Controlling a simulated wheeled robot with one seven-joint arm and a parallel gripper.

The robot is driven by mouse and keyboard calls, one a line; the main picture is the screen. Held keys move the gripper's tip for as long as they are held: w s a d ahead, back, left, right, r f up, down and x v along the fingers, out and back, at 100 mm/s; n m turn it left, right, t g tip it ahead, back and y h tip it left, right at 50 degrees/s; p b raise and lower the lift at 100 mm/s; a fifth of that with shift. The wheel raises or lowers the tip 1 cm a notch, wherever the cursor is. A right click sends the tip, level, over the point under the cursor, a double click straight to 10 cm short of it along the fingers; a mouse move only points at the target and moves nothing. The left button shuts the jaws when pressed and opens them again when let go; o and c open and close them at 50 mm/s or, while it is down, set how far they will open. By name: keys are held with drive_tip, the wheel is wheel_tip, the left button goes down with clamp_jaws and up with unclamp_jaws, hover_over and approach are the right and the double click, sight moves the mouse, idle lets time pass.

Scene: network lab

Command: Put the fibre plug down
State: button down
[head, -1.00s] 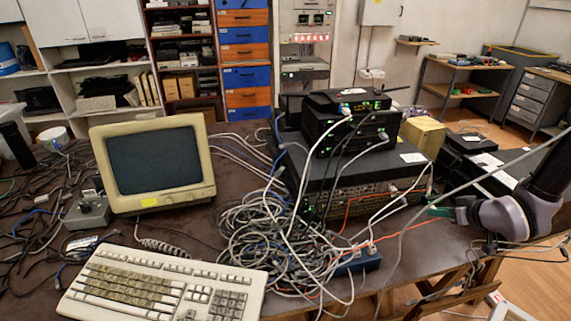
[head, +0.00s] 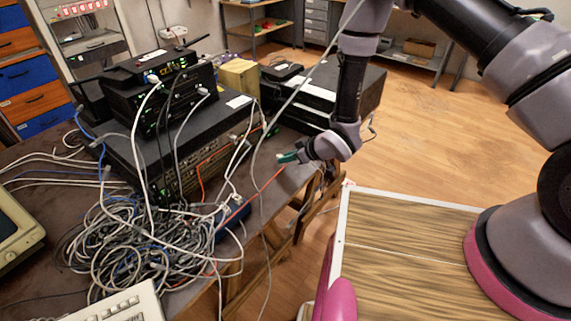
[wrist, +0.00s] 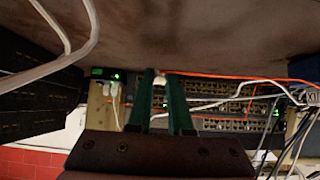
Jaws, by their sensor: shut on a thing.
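My gripper (head: 284,158) with green fingers is at the table's right edge, in front of the equipment stack in the head view. In the wrist view my gripper (wrist: 160,84) is shut on the small pale fibre plug (wrist: 160,80) between its fingertips. The orange fibre cable (wrist: 225,77) runs right from the plug; in the head view the orange cable (head: 262,186) runs down left toward a blue box. The plug itself is too small to make out in the head view. The brown tabletop (wrist: 190,35) fills the top of the wrist view.
Stacked network devices (head: 180,140) stand left of my gripper. A heap of grey cables (head: 140,240) and the blue box (head: 232,222) lie in front. A grey cable (head: 262,150) hangs close by my gripper. Black units (head: 320,95) stand behind it. Bare floor lies right.

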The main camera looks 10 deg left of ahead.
sight(283, 169)
wheel_tip(283, 169, down, 3)
drive_tip(key=shift+r, duration=0.1)
drive_tip(key=shift+f, duration=0.3)
drive_tip(key=shift+s+d+f, duration=0.15)
drive_tip(key=shift+d+f, duration=0.05)
drive_tip(key=shift+f, duration=0.1)
drive_tip(key=c, duration=0.8)
unclamp_jaws()
drive_tip(key=shift+c, duration=0.2)
drive_tip(key=shift+a+r, duration=0.1)
drive_tip(key=shift+r, duration=0.5)
drive_tip(key=v, duration=1.1)
drive_tip(key=shift+d+r, duration=0.25)
drive_tip(key=shift+r, duration=0.15)
